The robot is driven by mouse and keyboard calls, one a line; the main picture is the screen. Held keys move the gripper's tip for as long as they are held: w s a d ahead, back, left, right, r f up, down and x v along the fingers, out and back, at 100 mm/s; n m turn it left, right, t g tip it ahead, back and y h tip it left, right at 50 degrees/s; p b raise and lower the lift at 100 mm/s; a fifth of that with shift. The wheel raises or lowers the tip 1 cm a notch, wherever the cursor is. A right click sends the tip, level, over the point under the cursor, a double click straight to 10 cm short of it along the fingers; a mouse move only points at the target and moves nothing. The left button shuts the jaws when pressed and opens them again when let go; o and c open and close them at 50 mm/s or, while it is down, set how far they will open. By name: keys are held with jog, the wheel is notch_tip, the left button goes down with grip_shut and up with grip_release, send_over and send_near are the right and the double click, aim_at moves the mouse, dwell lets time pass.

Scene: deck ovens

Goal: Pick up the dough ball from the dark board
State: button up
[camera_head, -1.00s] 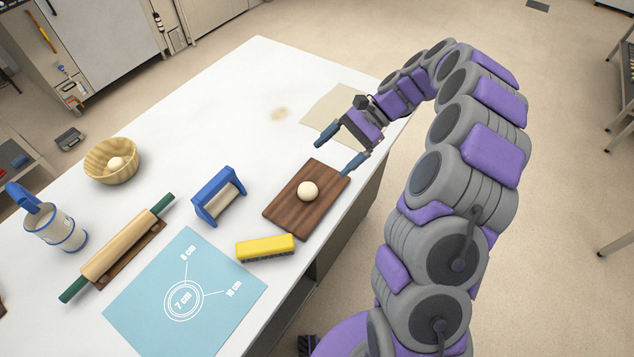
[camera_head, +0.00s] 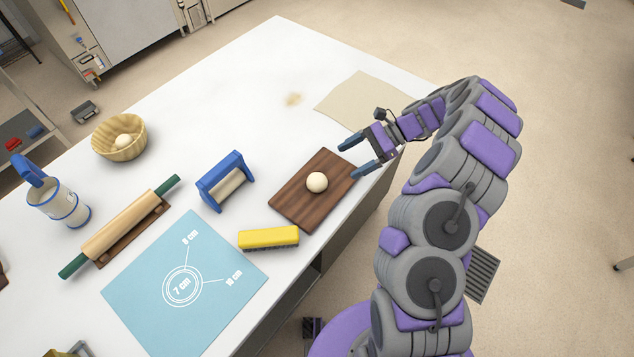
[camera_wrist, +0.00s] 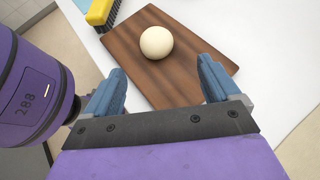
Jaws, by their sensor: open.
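The pale dough ball (camera_head: 317,182) sits on the dark wooden board (camera_head: 290,204) near the table's right edge. My gripper (camera_head: 349,158) is open and empty, with its blue fingertips at the board's far right end, pointing toward the ball. In the wrist view the ball (camera_wrist: 156,42) lies ahead of the two fingers (camera_wrist: 160,85), roughly midway between them and apart from both. The board (camera_wrist: 190,50) fills the space ahead of the fingers.
A yellow brush (camera_head: 268,238) lies beside the board. A blue-framed tool (camera_head: 226,181), a rolling pin (camera_head: 118,228) on a stand, a blue mat (camera_head: 150,290), a jug (camera_head: 60,208) and a basket (camera_head: 119,138) holding another ball stand further left.

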jog(key=b, duration=0.1)
send_near(314, 182)
jog(key=shift+a+f, duration=0.8)
jog(key=shift+a, duration=0.1)
jog(key=b+x, duration=0.1)
jog(key=x, duration=0.1)
jog(key=b+x, duration=0.1)
jog(key=x, duration=0.1)
jog(key=shift+s+a, duration=0.15)
jog(key=shift+s, duration=0.2)
jog(key=shift+s+a+f, duration=0.1)
jog(key=shift+a+f, duration=0.1)
jog(key=shift+a, duration=0.25)
jog(key=shift+c, duration=0.2)
jog(key=c, duration=1.1)
jog(key=shift+r, duration=0.15)
